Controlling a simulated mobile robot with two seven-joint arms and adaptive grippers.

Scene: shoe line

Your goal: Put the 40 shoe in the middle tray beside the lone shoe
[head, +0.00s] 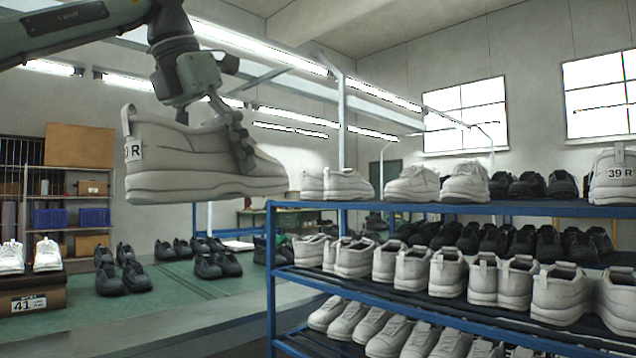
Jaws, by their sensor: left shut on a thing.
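My left gripper (212,100) comes in from the upper left and is shut on a white shoe (190,160). It grips the shoe at the lace and tongue area and holds it in the air, toe to the right, left of the rack. The tag on the shoe's heel is partly turned away; it seems to end in "9 R", and I cannot read a 40. No tray can be made out clearly, and I cannot tell which shoe is the lone one. My right gripper is not in view.
A blue rack (420,208) with several white and black shoes fills the right. A white shoe tagged 39 R (615,178) stands at its upper right. A green table (165,285) with black shoes is behind left. A box marked 41 (32,300) stands at far left.

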